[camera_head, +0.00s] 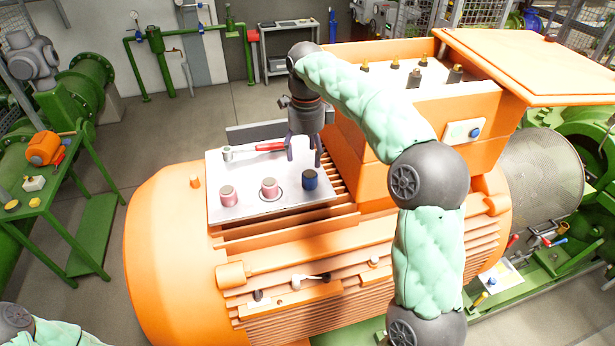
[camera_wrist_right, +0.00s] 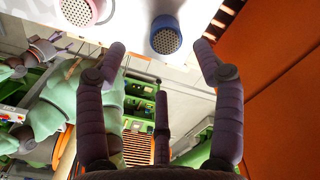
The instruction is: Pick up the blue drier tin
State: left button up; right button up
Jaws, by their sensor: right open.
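The blue drier tin (camera_head: 310,179) stands upright on a light metal plate (camera_head: 240,213) on top of the orange machine. In the right wrist view the blue tin (camera_wrist_right: 165,36) shows its perforated end, ahead of the fingers and between their tips. My right gripper (camera_head: 304,153) is open and empty, pointing down just behind and above the blue tin, apart from it. Its fingers (camera_wrist_right: 160,55) are spread wide in the wrist view. The left gripper is outside the head view; only part of a padded arm shows at the lower left corner.
Two pink tins (camera_head: 228,195) (camera_head: 269,188) stand left of the blue tin on the plate. A red-handled tool (camera_head: 268,147) lies at the plate's back edge. The orange box (camera_head: 430,115) with its open lid (camera_head: 540,62) rises close to the right of the gripper.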

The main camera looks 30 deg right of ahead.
aim_at(308, 174)
jog(key=f, duration=0.1)
jog(key=w+f, duration=0.1)
jog(key=f, duration=0.1)
jog(key=shift+f, duration=0.1)
jog(key=shift+s+d+f, duration=0.1)
jog(key=shift+s+f, duration=0.2)
jog(key=shift+f, duration=0.2)
notch_tip(308, 174, down, 4)
jog(key=shift+d+f+p, duration=0.15)
jog(key=shift+p, duration=0.2)
jog(key=shift+s, duration=0.1)
jog(key=c, duration=1.2)
